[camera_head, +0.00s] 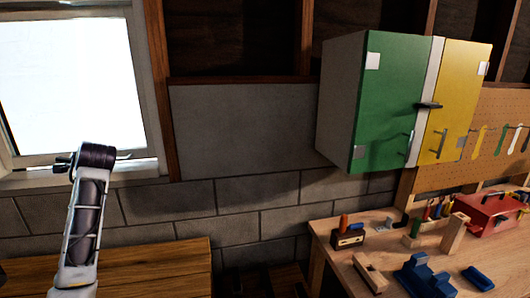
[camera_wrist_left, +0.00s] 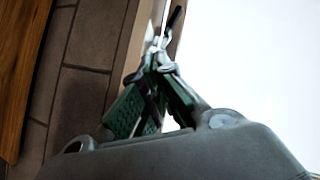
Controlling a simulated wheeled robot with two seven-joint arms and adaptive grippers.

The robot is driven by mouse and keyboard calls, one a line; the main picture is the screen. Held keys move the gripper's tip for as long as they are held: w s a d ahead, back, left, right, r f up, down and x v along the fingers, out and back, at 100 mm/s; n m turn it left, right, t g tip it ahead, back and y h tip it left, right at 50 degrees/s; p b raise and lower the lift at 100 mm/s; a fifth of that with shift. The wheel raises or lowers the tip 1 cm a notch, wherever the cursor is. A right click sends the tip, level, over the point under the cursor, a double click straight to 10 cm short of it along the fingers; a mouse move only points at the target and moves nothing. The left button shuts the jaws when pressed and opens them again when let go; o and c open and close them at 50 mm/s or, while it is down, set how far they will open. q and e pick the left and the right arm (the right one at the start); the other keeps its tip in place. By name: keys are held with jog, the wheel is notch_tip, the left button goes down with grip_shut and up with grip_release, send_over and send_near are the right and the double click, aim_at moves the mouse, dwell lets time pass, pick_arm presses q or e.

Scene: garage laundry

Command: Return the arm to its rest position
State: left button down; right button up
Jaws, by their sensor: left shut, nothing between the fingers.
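My left arm rises from the bottom left of the head view, its wrist (camera_head: 96,156) raised in front of the window sill. In the left wrist view the left gripper (camera_wrist_left: 162,52) has its fingers together with nothing between them. The bright window and its frame lie beyond the fingertips. In the head view the fingers are mostly hidden behind the wrist. My right gripper is in neither view.
A window (camera_head: 70,85) is at the left, above a wooden bench top (camera_head: 150,270). A green and yellow cabinet (camera_head: 385,100) hangs on the wall. At the right, a workbench (camera_head: 330,232) holds a red toolbox (camera_head: 490,215), blue pieces (camera_head: 425,278) and wooden blocks.

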pick_arm(q)
jog(key=s+d+f+m+h, duration=0.1)
jog(key=s+d+f+h, duration=0.25)
jog(key=d+f, duration=0.95)
jog(key=s+d+f+h, duration=0.4)
jog(key=d+f, duration=0.5)
jog(key=f, duration=0.8)
jog(key=s+d+f+n+g+h, duration=0.1)
jog(key=s+d+f+g+h, duration=0.1)
jog(key=s+d+f, duration=0.65)
jog(key=s+d+f+n+g+h, duration=0.2)
jog(key=s+d+f+g, duration=0.15)
jog(key=s+d, duration=0.85)
jog(key=s+a+f, duration=0.2)
jog(key=s+f, duration=0.1)
jog(key=f, duration=1.4)
jog(key=s+a+f, duration=0.1)
jog(key=s+f, duration=0.2)
jog(key=f, duration=1.5)
jog(key=s+a+f+g, duration=0.1)
jog(key=s+a+f, duration=0.1)
jog(key=s+f, duration=0.8)
jog(key=s+a+f+b, duration=0.1)
jog(key=s+a+f, duration=0.1)
jog(key=s+f, duration=0.7)
jog(key=s, duration=0.2)
jog(key=shift+s+f+m+g, duration=0.35)
jog(key=shift+s+f+m, duration=0.05)
